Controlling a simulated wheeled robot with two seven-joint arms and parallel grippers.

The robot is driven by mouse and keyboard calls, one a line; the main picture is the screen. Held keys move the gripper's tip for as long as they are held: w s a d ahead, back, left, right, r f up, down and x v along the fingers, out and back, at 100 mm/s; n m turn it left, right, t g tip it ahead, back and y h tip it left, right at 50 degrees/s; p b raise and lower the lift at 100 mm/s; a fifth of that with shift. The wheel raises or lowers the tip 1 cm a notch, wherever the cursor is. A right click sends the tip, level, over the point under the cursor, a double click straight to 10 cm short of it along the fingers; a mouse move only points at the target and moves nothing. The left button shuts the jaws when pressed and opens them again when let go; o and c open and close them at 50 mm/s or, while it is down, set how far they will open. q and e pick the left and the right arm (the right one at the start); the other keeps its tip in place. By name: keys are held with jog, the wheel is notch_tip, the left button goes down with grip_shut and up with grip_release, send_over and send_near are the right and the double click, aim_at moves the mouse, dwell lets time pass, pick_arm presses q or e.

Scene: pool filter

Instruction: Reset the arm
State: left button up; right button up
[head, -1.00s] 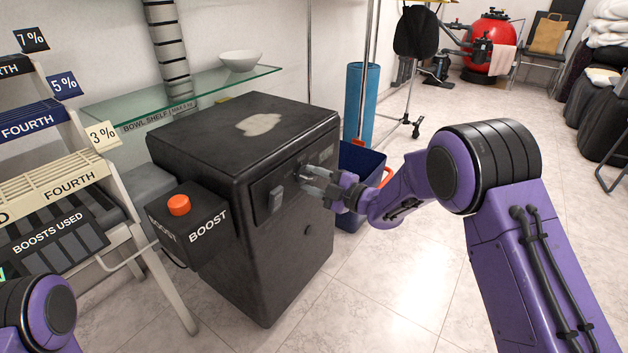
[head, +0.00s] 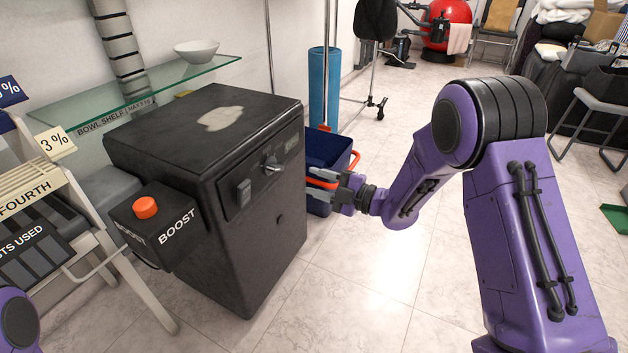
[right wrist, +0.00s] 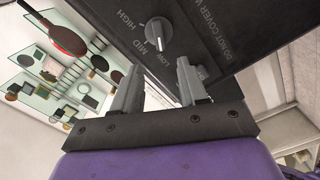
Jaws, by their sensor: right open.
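My right gripper (head: 314,184) is open and empty, to the right of the black machine (head: 165,215) and apart from its front panel. In the right wrist view its two fingers (right wrist: 160,68) stand apart below the dial. The dial (head: 273,164) also shows in the right wrist view (right wrist: 157,34), with HIGH, MID and LOW printed around it. My right arm (head: 500,190) reaches in from the right, bent at the elbow. Only a bit of my left arm (head: 18,320) shows at the lower left; its gripper is out of view.
A blue bin (head: 322,165) stands behind my right gripper. The boost box (head: 157,226) with an orange button juts from the machine's left. A glass shelf (head: 150,95) holds a white bowl (head: 196,50). The tiled floor (head: 390,290) in front is clear.

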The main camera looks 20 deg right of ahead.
jog(key=s+d+f+m+g+h, duration=0.1)
jog(key=s+d+f+m+h, duration=0.2)
jog(key=f+m, duration=0.35)
jog(key=s+f+m+h, duration=0.3)
jog(key=f+m+h, duration=0.25)
jog(key=m, duration=0.25)
jog(key=s+d+f+m+g+h, duration=0.1)
jog(key=s+d+f+m+h, duration=0.15)
jog(key=f+m, duration=0.4)
jog(key=s+f+m+g+h, duration=0.1)
jog(key=s+f+m+g, duration=0.2)
jog(key=s, duration=0.7)
jog(key=s+a+f+m+g+h, duration=0.1)
jog(key=s+f+g, duration=0.2)
jog(key=s+f, duration=0.45)
jog(key=s+f+m+g+h, duration=0.1)
jog(key=s+f+m+g, duration=0.15)
jog(key=s, duration=0.85)
notch_tip(320, 180, up, 28)
jog(key=p, duration=2.8)
jog(key=shift+n, duration=0.45)
